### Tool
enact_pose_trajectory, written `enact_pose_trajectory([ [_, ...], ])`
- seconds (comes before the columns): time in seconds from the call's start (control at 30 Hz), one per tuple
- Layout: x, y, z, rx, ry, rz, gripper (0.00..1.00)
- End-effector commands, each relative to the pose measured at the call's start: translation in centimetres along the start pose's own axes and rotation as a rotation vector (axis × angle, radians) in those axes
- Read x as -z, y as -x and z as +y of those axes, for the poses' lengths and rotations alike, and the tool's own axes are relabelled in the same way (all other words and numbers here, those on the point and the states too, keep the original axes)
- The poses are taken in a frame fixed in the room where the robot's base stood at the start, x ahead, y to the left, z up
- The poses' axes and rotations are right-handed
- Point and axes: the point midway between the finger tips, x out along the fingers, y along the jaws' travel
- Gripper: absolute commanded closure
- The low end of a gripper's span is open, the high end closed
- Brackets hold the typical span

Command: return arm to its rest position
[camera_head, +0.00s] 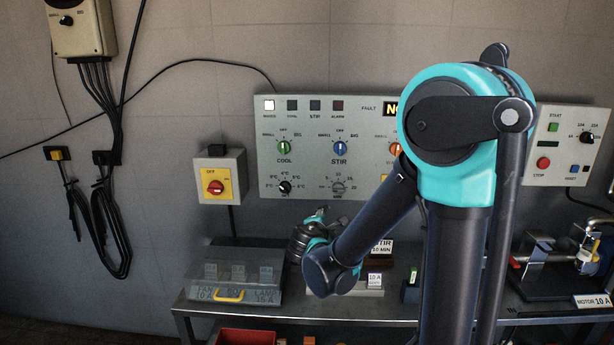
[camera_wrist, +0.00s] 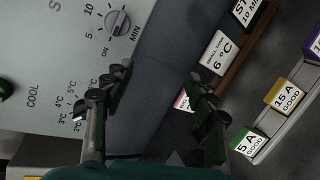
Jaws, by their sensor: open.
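My arm rises on the right of the head view, bends at a teal joint and reaches down and left in front of the control panel (camera_head: 320,130). My gripper (camera_wrist: 160,85) shows in the wrist view with its two dark fingers apart and nothing between them. The left finger overlaps the panel face (camera_wrist: 70,50) beside the COOL scale. The right finger is in front of the shelf with the cards. In the head view the fingers are mostly hidden behind my wrist.
A steel bench (camera_head: 300,310) runs below the panel, carrying a clear-lidded box (camera_head: 233,280) on the left and a pump-like unit (camera_head: 550,265) on the right. A red-knob switch box (camera_head: 219,180) is on the wall. Cards reading 6°C (camera_wrist: 220,52) and 15 A (camera_wrist: 285,96) are close to the fingers.

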Motion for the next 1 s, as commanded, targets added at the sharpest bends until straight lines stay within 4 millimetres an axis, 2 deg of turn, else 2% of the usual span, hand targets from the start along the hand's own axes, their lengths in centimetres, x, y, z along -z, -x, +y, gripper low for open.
enact_pose_trajectory([
  [0.03, -3.1, -0.1, -2.3, 0.083, -0.109, -0.028, 0.43],
  [0.1, -6.6, 0.3, -5.8, 0.206, -0.283, -0.064, 0.43],
  [0.2, -10.5, 1.9, -11.1, 0.378, -0.546, -0.125, 0.43],
  [0.33, -13.4, 5.5, -17.2, 0.583, -0.890, -0.212, 0.43],
  [0.4, -14.0, 7.7, -19.9, 0.682, -1.067, -0.257, 0.43],
  [0.5, -14.0, 10.7, -22.8, 0.800, -1.286, -0.312, 0.43],
  [0.6, -13.4, 12.8, -24.4, 0.886, -1.446, -0.348, 0.43],
  [0.7, -12.9, 14.1, -25.1, 0.936, -1.541, -0.367, 0.43],
  [1.0, -12.6, 14.6, -25.3, 0.961, -1.584, -0.374, 0.43],
])
